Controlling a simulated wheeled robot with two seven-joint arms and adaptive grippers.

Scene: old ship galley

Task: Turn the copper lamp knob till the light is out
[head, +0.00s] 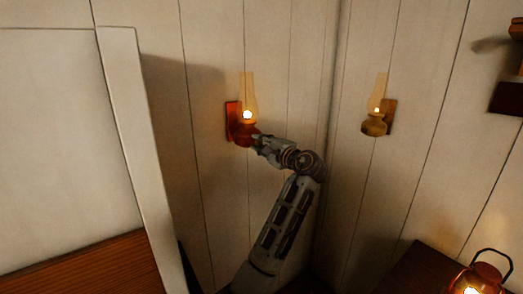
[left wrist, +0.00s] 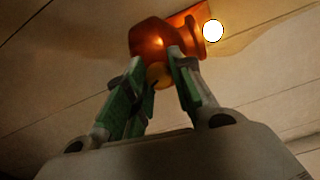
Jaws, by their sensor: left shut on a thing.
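The copper lamp (head: 242,132) with a clear glass chimney hangs on the white plank wall, and its flame is lit. My left gripper (head: 259,142) reaches up to the lower right side of its bowl. In the left wrist view the copper bowl (left wrist: 147,38) is above the fingers and the bright flame (left wrist: 213,31) glows to its right. The left gripper (left wrist: 160,78) is shut on the small round knob (left wrist: 157,74), which is partly hidden between the green-padded fingers. My right gripper is not in view.
A second lit lamp, brass-coloured (head: 374,125), hangs on the wall to the right. A lit copper lantern (head: 482,276) is at the lower right, by a wooden surface (head: 425,272). A pale upright panel (head: 128,110) stands at left. Dark shelves (head: 507,98) are at upper right.

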